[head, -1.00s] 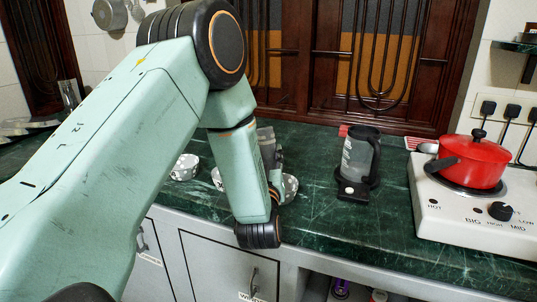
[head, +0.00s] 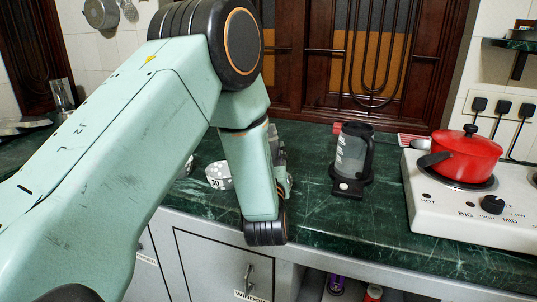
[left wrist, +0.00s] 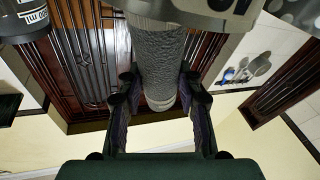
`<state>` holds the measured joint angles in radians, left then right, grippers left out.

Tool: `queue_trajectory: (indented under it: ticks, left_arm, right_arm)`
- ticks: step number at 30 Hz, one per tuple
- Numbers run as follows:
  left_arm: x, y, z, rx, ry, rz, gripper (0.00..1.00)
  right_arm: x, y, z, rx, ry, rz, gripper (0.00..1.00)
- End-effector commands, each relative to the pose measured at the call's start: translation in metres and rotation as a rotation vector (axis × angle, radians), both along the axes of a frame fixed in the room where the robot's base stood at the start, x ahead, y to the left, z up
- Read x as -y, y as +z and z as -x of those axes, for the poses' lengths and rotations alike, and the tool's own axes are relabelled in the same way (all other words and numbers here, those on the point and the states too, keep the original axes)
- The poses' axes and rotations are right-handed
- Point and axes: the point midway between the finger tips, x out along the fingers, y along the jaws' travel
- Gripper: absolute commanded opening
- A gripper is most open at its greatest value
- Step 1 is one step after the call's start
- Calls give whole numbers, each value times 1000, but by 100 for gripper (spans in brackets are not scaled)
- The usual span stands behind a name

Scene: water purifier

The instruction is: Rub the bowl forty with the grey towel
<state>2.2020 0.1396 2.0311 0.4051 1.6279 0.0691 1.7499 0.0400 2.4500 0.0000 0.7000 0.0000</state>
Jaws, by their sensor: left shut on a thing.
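My left gripper (left wrist: 160,88) is shut on the grey towel (left wrist: 163,58), a rough grey roll standing between its fingers in the left wrist view. A pale bowl (left wrist: 195,10) with dark marks crosses the top of that view, at the towel's upper end; its number is cut off, and I cannot tell whether they touch. In the head view my left gripper (head: 281,165) is mostly hidden behind my arm. A white patterned bowl marked 30 (head: 218,176) stands left of my forearm. Another bowl (head: 188,167) is partly hidden by my arm. My right gripper is out of view.
A dark kettle-like jug (head: 354,155) stands on its base right of my arm. A red pot (head: 466,155) sits on a white stove (head: 450,205) farther right. The green counter (head: 370,218) is clear in front of the jug.

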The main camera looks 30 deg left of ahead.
Motion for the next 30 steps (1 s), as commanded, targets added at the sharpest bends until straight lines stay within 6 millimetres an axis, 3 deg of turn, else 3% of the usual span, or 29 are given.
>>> queue_trajectory:
  ticks: [19,30]
  left_arm:
    - [-15,3,-9,1,1,0,4]
    - [-12,2,0,-1,0,-1,4]
  right_arm:
    - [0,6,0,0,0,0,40]
    - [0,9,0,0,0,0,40]
